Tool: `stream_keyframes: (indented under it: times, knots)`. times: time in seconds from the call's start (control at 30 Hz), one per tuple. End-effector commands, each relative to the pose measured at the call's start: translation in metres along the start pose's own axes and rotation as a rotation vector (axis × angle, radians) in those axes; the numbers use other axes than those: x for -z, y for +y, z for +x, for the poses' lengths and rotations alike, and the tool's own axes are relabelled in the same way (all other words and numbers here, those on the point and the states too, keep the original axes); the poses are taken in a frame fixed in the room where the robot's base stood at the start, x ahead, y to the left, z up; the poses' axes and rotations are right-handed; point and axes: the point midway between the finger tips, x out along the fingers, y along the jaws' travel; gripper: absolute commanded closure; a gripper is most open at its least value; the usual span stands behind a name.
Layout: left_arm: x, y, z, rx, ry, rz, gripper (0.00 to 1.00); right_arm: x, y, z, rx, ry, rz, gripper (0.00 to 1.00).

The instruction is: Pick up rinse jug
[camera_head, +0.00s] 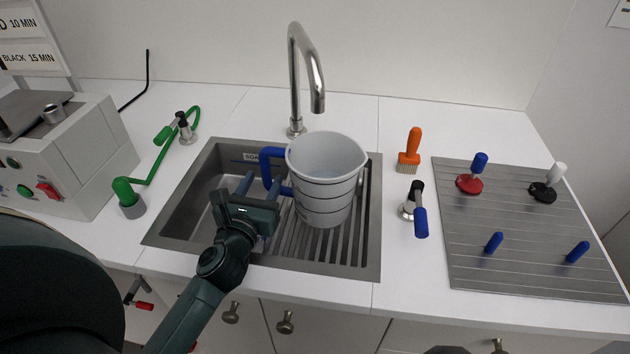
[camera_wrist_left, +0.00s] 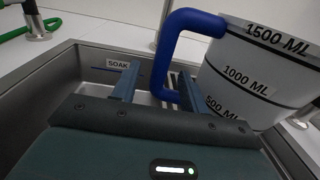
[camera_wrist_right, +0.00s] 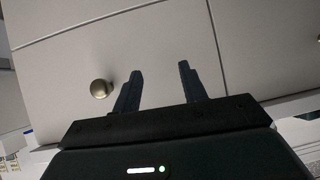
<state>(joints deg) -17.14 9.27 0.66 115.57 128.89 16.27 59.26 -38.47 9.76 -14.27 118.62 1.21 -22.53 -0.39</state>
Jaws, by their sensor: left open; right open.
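The rinse jug (camera_head: 325,180) is a pale grey-white beaker with dark ring lines and a blue handle (camera_head: 268,168) on its left side. It stands upright on the slatted right part of the sink. My left gripper (camera_head: 259,184) is open at the handle, its fingers pointing toward it. In the left wrist view the blue handle (camera_wrist_left: 172,50) shows between and beyond the two fingers (camera_wrist_left: 156,85), and the jug (camera_wrist_left: 255,75) carries volume marks. Whether a finger touches the handle I cannot tell. My right gripper (camera_wrist_right: 158,85) is open and empty, facing cabinet fronts.
The steel sink (camera_head: 172,215) has a tall faucet (camera_head: 308,75) behind it. A blue-handled tap (camera_head: 419,215) and an orange brush (camera_head: 411,150) stand to the right. A grey board (camera_head: 520,260) with coloured handles lies farther right. A grey machine (camera_head: 75,150) stands at left.

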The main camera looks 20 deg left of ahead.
Motion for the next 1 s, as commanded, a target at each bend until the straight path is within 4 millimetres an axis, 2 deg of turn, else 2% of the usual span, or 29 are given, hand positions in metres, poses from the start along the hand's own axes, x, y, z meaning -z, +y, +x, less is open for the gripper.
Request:
stream_keyframes:
  times: [0.1,0.3,0.57,1.0]
  knots:
    - [-0.003,0.0,0.022,0.0,-0.003,0.001,0.56,0.002,0.002,-0.001,-0.005,-0.002,0.0,0.58]
    - [-0.001,0.0,0.046,0.0,-0.002,0.001,0.56,0.001,0.004,0.001,-0.011,-0.007,0.004,0.58]
    - [0.0,0.0,0.049,0.0,0.0,0.001,0.56,-0.002,0.005,0.002,-0.014,-0.013,0.005,0.58]
    - [0.0,0.0,0.049,0.0,0.0,0.0,0.9,0.002,0.005,0.001,-0.015,-0.006,0.005,0.58]
